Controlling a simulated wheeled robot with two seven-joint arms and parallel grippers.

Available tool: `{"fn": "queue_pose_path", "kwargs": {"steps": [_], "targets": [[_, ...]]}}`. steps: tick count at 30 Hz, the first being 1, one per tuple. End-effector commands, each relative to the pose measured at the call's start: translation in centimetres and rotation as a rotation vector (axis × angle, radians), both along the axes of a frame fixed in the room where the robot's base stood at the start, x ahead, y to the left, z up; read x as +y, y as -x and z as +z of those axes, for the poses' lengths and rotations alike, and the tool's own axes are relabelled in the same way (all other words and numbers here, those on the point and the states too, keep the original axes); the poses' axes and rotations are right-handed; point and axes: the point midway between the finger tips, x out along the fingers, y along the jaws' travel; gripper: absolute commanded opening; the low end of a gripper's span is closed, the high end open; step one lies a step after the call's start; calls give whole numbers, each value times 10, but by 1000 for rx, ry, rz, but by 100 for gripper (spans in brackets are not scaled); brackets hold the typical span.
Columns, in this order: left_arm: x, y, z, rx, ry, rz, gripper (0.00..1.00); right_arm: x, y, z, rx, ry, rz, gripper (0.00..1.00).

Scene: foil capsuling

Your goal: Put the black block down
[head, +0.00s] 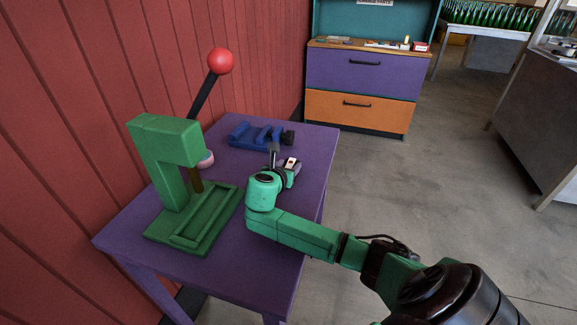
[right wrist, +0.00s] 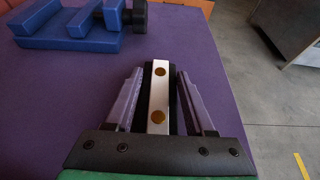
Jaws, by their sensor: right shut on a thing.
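The black block (right wrist: 159,98) shows in the right wrist view as a narrow bar with a white upper face, two brownish round spots and dark sides. My right gripper (right wrist: 158,74) is shut on it, with one purple finger along each side. In the head view the block (head: 291,162) is a small pale patch at the gripper, over the right part of the purple table (head: 228,262). I cannot tell whether its underside touches the table. My left gripper is not in view.
A green press (head: 165,135) with a red ball lever (head: 220,61) stands on the table's left. A blue vise-like fixture (head: 255,135) with a black knob lies at the back. Bare tabletop lies between it and my right gripper. The table's right edge is close.

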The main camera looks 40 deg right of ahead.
Motion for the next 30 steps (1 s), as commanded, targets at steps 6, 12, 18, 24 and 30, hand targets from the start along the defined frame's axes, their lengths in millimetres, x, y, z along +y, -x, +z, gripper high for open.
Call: {"fn": "queue_pose_path", "kwargs": {"steps": [6,12,18,24,30], "targets": [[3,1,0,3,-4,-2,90,0,0,0,0,0,0,84],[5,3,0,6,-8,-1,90,0,0,0,0,0,0,84],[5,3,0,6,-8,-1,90,10,6,5,-1,-2,1,84],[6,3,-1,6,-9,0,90,49,33,25,-2,-5,3,84],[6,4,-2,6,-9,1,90,83,56,43,-1,-3,2,84]]}}
